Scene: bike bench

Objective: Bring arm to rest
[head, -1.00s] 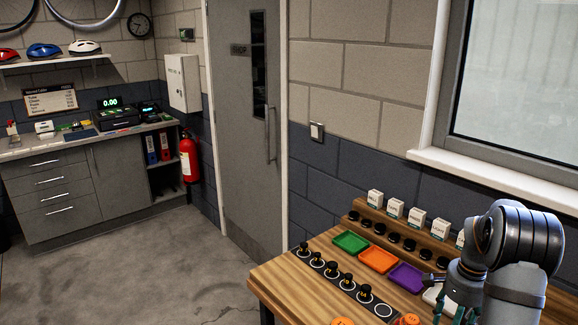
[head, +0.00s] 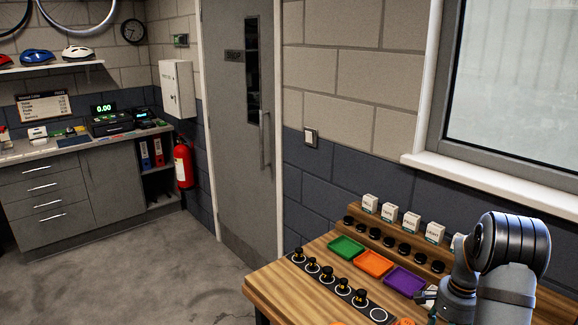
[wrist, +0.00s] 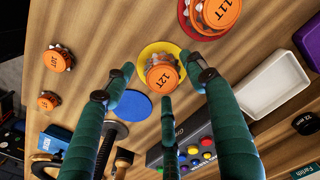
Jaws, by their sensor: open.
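My gripper (wrist: 160,78) has three green fingers, spread apart with nothing between them in its grip. I cannot tell how high the fingertips are above the jar. In the head view my arm stands at the lower right, bent over the wooden bench (head: 315,265), and the fingers are mostly hidden.
A blue disc (wrist: 124,106) is bare. A white tray (wrist: 272,86) and purple tray (head: 404,280) lie nearby. Several black-knobbed pieces (head: 327,273) line the bench front. The window wall is behind.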

